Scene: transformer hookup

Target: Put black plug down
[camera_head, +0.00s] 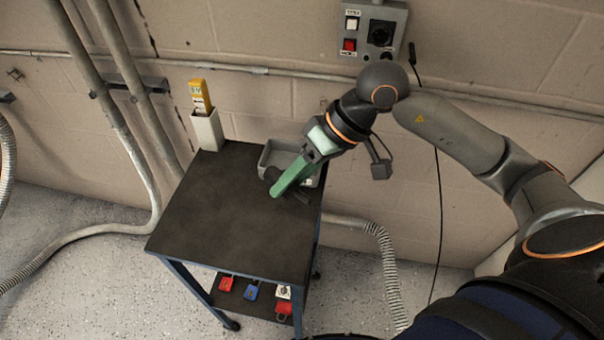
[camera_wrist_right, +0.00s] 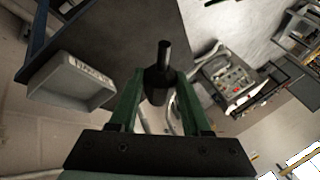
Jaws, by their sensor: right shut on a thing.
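My right gripper (camera_head: 284,184), with green fingers, is over the right back part of the dark cart top (camera_head: 215,215). In the right wrist view my right gripper (camera_wrist_right: 157,92) is shut on the black plug (camera_wrist_right: 158,84), which sits between the fingertips with its narrower end pointing away. In the head view dark parts of the black plug (camera_head: 271,174) show beside the fingers. I cannot tell how far it is above the cart top. My left gripper is not in view.
A grey tray (camera_head: 266,157) stands at the cart's back right, close to my gripper; a white holder with a yellow device (camera_head: 199,95) is at the back left. Red and blue items (camera_head: 251,291) lie below. A control box (camera_head: 373,30) is on the wall. The cart's left and front are clear.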

